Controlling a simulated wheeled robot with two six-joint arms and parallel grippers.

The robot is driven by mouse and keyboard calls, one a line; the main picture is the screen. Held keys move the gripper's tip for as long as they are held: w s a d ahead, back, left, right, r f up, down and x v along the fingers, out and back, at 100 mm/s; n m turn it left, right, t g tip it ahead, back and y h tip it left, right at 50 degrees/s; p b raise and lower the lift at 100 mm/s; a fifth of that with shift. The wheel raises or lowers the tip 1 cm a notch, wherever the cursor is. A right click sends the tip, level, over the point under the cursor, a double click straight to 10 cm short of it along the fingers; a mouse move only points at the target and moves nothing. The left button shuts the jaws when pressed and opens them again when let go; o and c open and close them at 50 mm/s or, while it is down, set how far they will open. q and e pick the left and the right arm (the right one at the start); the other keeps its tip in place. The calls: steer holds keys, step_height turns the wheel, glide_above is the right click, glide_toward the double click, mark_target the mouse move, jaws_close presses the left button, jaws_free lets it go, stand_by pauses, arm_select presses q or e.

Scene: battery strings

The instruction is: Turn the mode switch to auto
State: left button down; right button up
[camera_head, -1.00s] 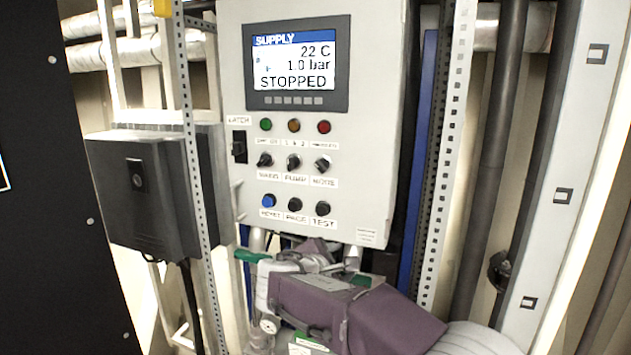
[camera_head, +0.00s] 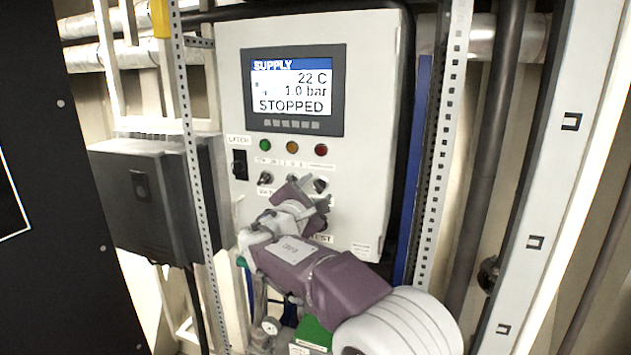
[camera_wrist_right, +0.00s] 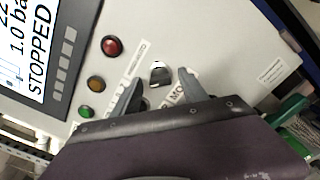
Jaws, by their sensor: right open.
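The mode switch (camera_head: 320,184) is the black rotary knob at the right end of the knob row on the grey control panel (camera_head: 375,150). In the right wrist view the knob (camera_wrist_right: 160,74) shows beside its partly covered label. My right gripper (camera_head: 316,192) is at the panel in front of this knob. Its two fingers are apart and empty, with the knob between the fingertips as seen from the wrist. I cannot tell whether they touch it. My right forearm hides the lower button row and part of the middle knob. My left gripper is not in view.
The panel screen (camera_head: 295,88) reads SUPPLY, 22 C, 1.0 bar, STOPPED. Green, amber and red lamps (camera_head: 321,149) sit above the knobs. A black rocker switch (camera_head: 239,164) is at the left. A dark box (camera_head: 150,200) and a perforated metal post (camera_head: 192,150) stand left of the panel.

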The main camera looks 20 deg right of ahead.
steer(key=shift+w, duration=0.15)
jaws_close()
steer(key=shift+f+m+b, duration=0.25)
steer(key=shift+m+b, duration=0.05)
steer(key=shift+b, duration=0.45)
steer(key=m+b, duration=0.6)
steer(key=b, duration=0.2)
steer(key=shift+f+m, duration=0.1)
steer(key=shift+m, duration=0.2)
steer(key=m+b, duration=0.2)
steer(key=shift+m, duration=0.4)
steer(key=m+b, duration=0.1)
steer(key=m, duration=0.1)
steer(key=shift+m, duration=0.3)
steer(key=m+b, duration=0.1)
steer(key=m, duration=0.4)
steer(key=shift+r+b, duration=0.2)
steer(key=shift+b, duration=0.2)
steer(key=shift+m, duration=0.3)
